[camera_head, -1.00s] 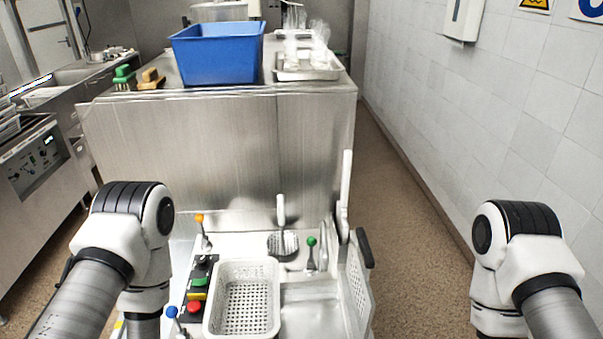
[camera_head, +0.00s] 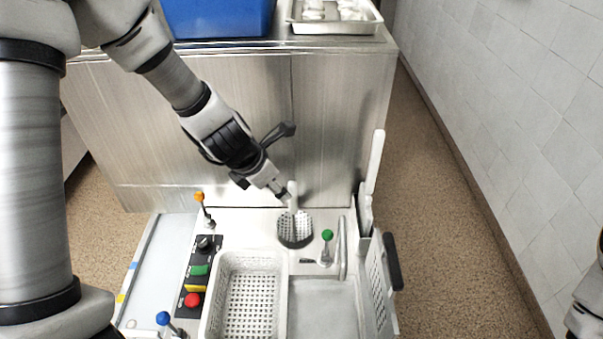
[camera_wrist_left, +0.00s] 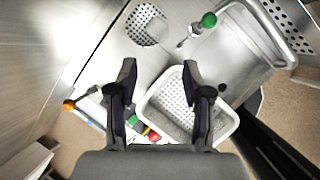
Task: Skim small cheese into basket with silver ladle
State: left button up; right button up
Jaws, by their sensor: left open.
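The silver ladle (camera_head: 295,230) has a round perforated bowl and hangs or rests at the back of the machine, with its pale handle standing up. It also shows in the left wrist view (camera_wrist_left: 148,27), at the top. My left gripper (camera_head: 284,196) is close to the ladle's handle in the head view; I cannot tell whether it touches. In the left wrist view my left gripper (camera_wrist_left: 158,75) has its fingers spread with nothing between them. The white perforated basket (camera_head: 245,300) looks empty, also in the left wrist view (camera_wrist_left: 178,88). I cannot make out any small cheese.
A shallow metal basin (camera_head: 322,308) lies right of the basket. A green-knobbed lever (camera_head: 326,236) stands right of the ladle. An orange-knobbed lever (camera_head: 200,198) and a button panel (camera_head: 197,272) lie left. A steel counter (camera_head: 240,125) with a blue bin (camera_head: 218,18) rises behind.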

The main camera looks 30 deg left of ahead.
aim_at(290, 185)
pick_arm(q)
jog(key=shift+n, duration=0.8)
jog(key=b+x, duration=0.3)
jog(key=w+b+x, duration=0.1)
jog(key=b+x, duration=0.5)
jog(key=shift+w+d+r, duration=0.25)
jog(key=shift+r, duration=0.15)
jog(key=shift+s+a+r, duration=0.1)
jog(key=shift+s+r, duration=0.15)
jog(key=shift+w+f, duration=0.1)
grip_shut()
pick_arm(e)
notch_tip(290, 185, down, 9)
pick_arm(q)
jog(key=shift+r+p, duration=1.2)
jog(key=shift+r, duration=0.1)
pick_arm(e)
jog(key=shift+r, duration=1.15)
